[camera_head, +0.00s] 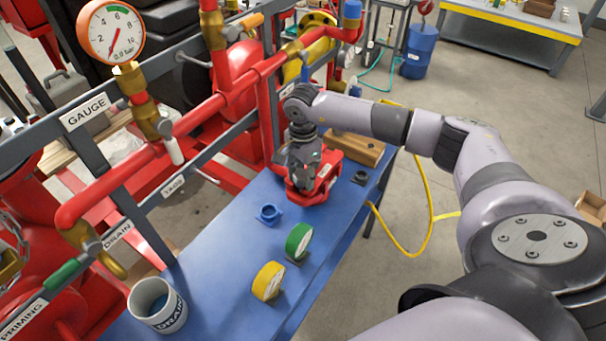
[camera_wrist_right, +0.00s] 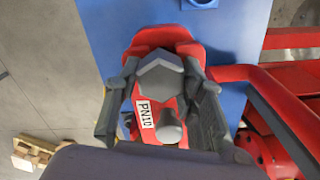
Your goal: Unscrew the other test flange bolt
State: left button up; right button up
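The red test flange (camera_head: 325,183) stands on the blue bench (camera_head: 215,262), under my right gripper (camera_head: 303,172). In the right wrist view the red flange (camera_wrist_right: 160,38) carries a white PN10 label and a grey hex bolt head (camera_wrist_right: 160,80). The fingertips of my right gripper (camera_wrist_right: 160,68) lie against opposite sides of this head, so it looks shut on the bolt. A grey rounded stub (camera_wrist_right: 170,128) shows beside the label. The gripper hides most of the flange in the head view, and the bolt's shank is hidden. My left gripper is not in view.
A blue ring-shaped part (camera_head: 269,214), a green roll (camera_head: 298,241), a yellow roll (camera_head: 268,281) and a DRAIN cup (camera_head: 157,304) stand on the bench. A wooden block (camera_head: 357,148) lies behind the flange. Red pipes (camera_head: 150,165) run along the left.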

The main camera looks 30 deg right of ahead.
jog(key=c, duration=0.6)
jog(key=shift+f+n+b, duration=0.15)
jog(key=shift+n+b, duration=0.45)
jog(key=n+b, duration=0.2)
jog(key=n, duration=0.1)
jog(key=n+b, duration=0.3)
jog(key=n, duration=0.2)
jog(key=shift+w+n, duration=0.1)
jog(key=shift+n, duration=0.2)
jog(key=n+b, duration=0.2)
jog(key=n, duration=0.1)
jog(key=shift+n, duration=0.4)
jog(key=shift+n+b, duration=0.35)
jog(key=shift+n, duration=0.25)
jog(key=o, duration=1.3)
jog(key=shift+s+d, duration=0.15)
jog(key=shift+s, duration=0.05)
jog(key=shift+w, duration=0.1)
